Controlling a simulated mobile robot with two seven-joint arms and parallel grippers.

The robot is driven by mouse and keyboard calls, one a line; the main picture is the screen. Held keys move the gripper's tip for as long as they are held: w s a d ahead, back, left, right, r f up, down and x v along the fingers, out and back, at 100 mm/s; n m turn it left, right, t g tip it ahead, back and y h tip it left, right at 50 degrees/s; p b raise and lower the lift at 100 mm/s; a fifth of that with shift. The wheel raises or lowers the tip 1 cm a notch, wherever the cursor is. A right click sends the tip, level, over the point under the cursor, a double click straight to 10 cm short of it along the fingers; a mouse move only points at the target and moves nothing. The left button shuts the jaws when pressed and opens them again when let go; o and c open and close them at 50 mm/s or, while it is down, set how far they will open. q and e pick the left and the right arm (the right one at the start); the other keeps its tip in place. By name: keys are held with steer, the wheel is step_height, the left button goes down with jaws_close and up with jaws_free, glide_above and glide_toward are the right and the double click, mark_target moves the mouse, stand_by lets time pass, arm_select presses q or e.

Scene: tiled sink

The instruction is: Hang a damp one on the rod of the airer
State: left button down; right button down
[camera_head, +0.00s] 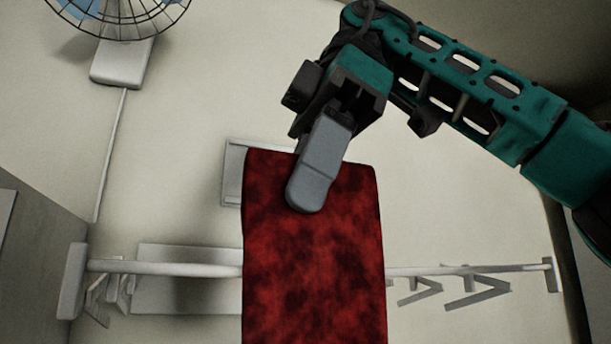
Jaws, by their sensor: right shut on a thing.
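My right gripper (308,190) comes in from the upper right and is shut on the top edge of a red cloth (313,255) with dark, damp-looking blotches. The cloth hangs down flat from the gripper, and its lower end runs out of the picture. The airer's pale rod (165,268) runs across the lower part of the view. The cloth hides the rod's middle; I cannot tell how far apart they are. My left gripper is not in view.
A wall fan (120,62) is at the upper left, with a cord (110,155) below it. The rod has end brackets at left (72,280) and right (551,275). Angled grey brackets (478,291) show below the rod. A pale panel (232,172) is partly behind the cloth.

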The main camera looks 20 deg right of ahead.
mark_target(350, 166)
steer(key=shift+f, duration=0.15)
steer(key=shift+f+b, duration=2.35)
steer(key=shift+f, duration=0.3)
steer(key=shift+f+b, duration=1)
steer(key=shift+f, duration=0.2)
steer(key=c, duration=0.9)
jaws_free()
steer(key=shift+r, duration=0.15)
steer(key=p+v, duration=0.5)
steer(key=v, duration=0.1)
steer(key=shift+r+p, duration=0.25)
steer(key=shift+p, duration=0.05)
steer(key=shift+d+r+p, duration=0.25)
steer(key=shift+r+p, duration=0.15)
